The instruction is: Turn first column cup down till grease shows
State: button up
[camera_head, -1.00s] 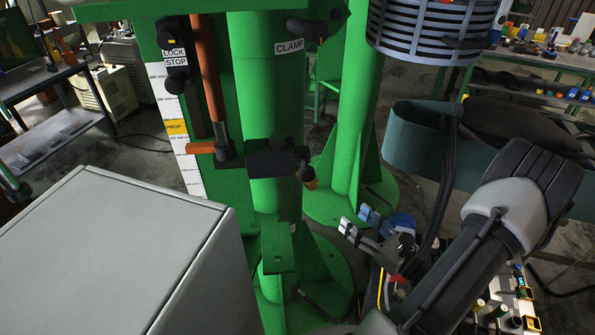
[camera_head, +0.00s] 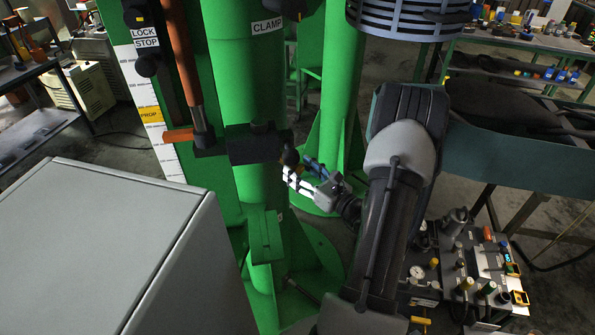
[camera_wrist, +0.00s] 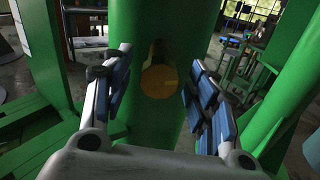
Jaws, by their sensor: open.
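A round yellow-brown cup (camera_wrist: 159,81) shows in the wrist view against the green column (camera_wrist: 152,28), with a dark part above it. The cup lies between the sight lines of my two fingers. My gripper (camera_wrist: 160,68) is open, with blue pads on either side and a clear gap. In the head view my gripper (camera_head: 303,172) is at the right side of the front green column (camera_head: 260,100), close to the black clamp block (camera_head: 255,148). A small yellowish bit of the cup (camera_head: 299,170) shows beside the fingertips. I cannot tell whether they touch it. I make out no grease.
An orange lever (camera_head: 187,70) rises beside the column, with a scale strip (camera_head: 150,110) left of it. A grey cabinet (camera_head: 110,240) fills the lower left. A second green column (camera_head: 335,90) stands behind. A bench with small parts (camera_head: 470,265) is at right.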

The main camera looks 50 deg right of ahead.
jog(key=shift+w, duration=0.75)
jog(key=shift+d, duration=0.1)
jog(key=shift+c, duration=0.4)
jog(key=c, duration=1)
